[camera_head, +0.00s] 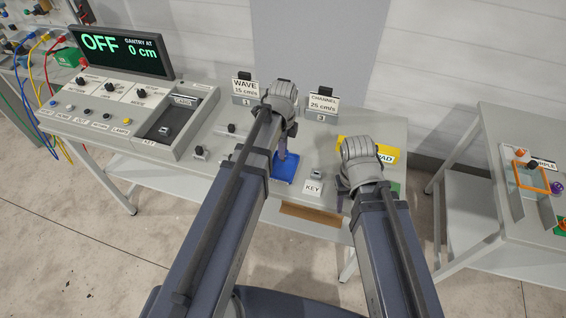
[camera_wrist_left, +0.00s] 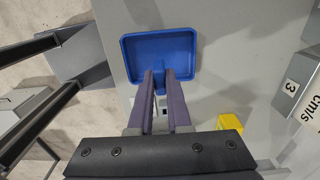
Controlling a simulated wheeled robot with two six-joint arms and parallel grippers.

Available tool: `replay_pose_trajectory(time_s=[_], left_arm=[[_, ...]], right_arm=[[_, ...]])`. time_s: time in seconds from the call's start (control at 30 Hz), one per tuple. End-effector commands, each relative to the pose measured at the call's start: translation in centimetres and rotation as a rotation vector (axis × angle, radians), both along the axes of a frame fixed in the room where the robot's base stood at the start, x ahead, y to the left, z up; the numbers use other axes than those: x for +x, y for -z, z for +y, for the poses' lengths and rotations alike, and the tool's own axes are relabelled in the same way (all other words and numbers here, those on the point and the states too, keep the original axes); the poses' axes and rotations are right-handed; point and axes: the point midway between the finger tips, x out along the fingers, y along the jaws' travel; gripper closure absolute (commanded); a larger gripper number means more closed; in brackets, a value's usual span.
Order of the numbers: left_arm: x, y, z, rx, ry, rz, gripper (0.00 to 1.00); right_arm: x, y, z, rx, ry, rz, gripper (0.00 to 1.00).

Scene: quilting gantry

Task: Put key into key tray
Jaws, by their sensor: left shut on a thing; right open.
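The blue key tray (camera_head: 285,168) lies on the grey table, left of the white KEY card (camera_head: 313,188). It also shows in the left wrist view (camera_wrist_left: 160,36), and its visible floor is empty there. My left gripper (camera_head: 283,155) points down over the tray. In the left wrist view its fingertips (camera_wrist_left: 159,84) are close together at the tray's near wall.
A small grey block (camera_head: 317,174) stands behind the KEY card. A control console (camera_head: 190,120) fills the table's left part. WAVE (camera_head: 245,88) and CHANNEL (camera_head: 322,104) signs stand at the back. A yellow sign (camera_head: 386,154) is behind my right wrist. Another table (camera_head: 490,130) stands at right.

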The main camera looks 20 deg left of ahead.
Motion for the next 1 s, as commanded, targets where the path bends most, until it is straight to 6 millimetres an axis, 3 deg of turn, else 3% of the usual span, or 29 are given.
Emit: replay_pose_trajectory(time_s=[0.17, 0.5, 0.93, 0.97, 1.0], left_arm=[[0.0, 0.3, 0.0, 0.0, 0.0, 0.0, 1.0], [0.0, 3.9, 0.0, 0.0, 0.0, 0.0, 1.0], [0.0, 4.2, 0.0, 0.0, 0.0, 0.0, 1.0], [0.0, 4.0, 0.0, 0.0, 0.0, 0.0, 0.82], [0.0, 4.0, 0.0, 0.0, 0.0, 0.0, 0.77]], right_arm=[[0.0, 0.3, 0.0, 0.0, 0.0, 0.0, 0.5], [0.0, 3.9, 0.0, 0.0, 0.001, 0.0, 0.5], [0.0, 4.2, 0.0, 0.0, 0.001, 0.0, 0.5], [0.0, 4.0, 0.0, 0.0, 0.001, 0.0, 0.5], [0.0, 4.0, 0.0, 0.0, 0.001, 0.0, 0.5]])
